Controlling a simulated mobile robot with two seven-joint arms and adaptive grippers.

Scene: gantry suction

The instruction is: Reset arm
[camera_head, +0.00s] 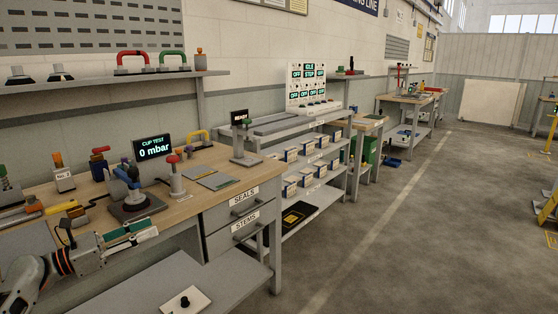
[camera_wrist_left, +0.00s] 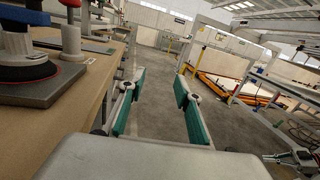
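My left gripper (camera_head: 130,236) is in front of the near edge of the wooden workbench, beside the blue-handled suction cup unit on its grey base. In the left wrist view the left gripper (camera_wrist_left: 158,103) has its two green-padded fingers spread apart, with nothing between them. The blue and red suction cup unit (camera_wrist_left: 20,55) stands on the bench to its left, apart from the fingers. At the lower right of that view a small grey jointed part (camera_wrist_left: 293,158) looks like my right gripper. Its fingers are too small to read.
The workbench (camera_head: 245,172) carries a "0 mbar" display (camera_head: 153,147), a red-knobbed post (camera_head: 175,175) and several valves. Drawers marked SEALS and STEMS (camera_head: 240,218) are below. A shelf of boxes (camera_head: 300,165) stands beyond. The floor to the right (camera_head: 420,230) is clear.

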